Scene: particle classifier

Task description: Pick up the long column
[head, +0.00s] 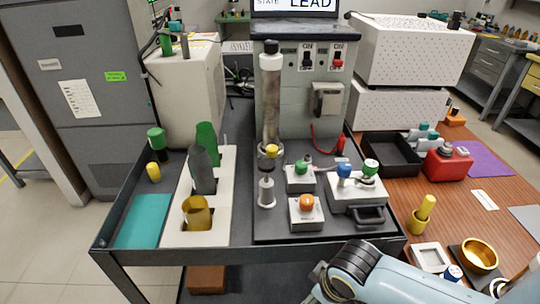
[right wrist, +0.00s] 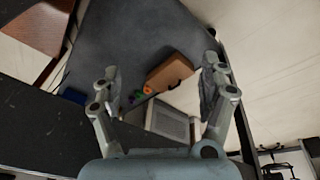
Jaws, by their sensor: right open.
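A tall, clear column with a white cap (head: 270,95) stands upright on the dark cart, in front of the grey control box. Shorter pieces stand in a white rack (head: 222,232) to its left: a grey one (head: 203,172), a green one (head: 207,140) and an amber, open-topped one (head: 197,213). I cannot tell for certain which is the long column; the clear one is the tallest. My right gripper (right wrist: 161,66) is open and empty in the right wrist view, above the cart's edge and floor, with no column in that view. My left gripper is not in view.
The cart also carries a teal mat (head: 143,222), a small valve block (head: 305,212) and a white unit with knobs (head: 357,190). The wooden table (head: 400,215) on the right holds a black tray (head: 390,155) and a red container (head: 449,164).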

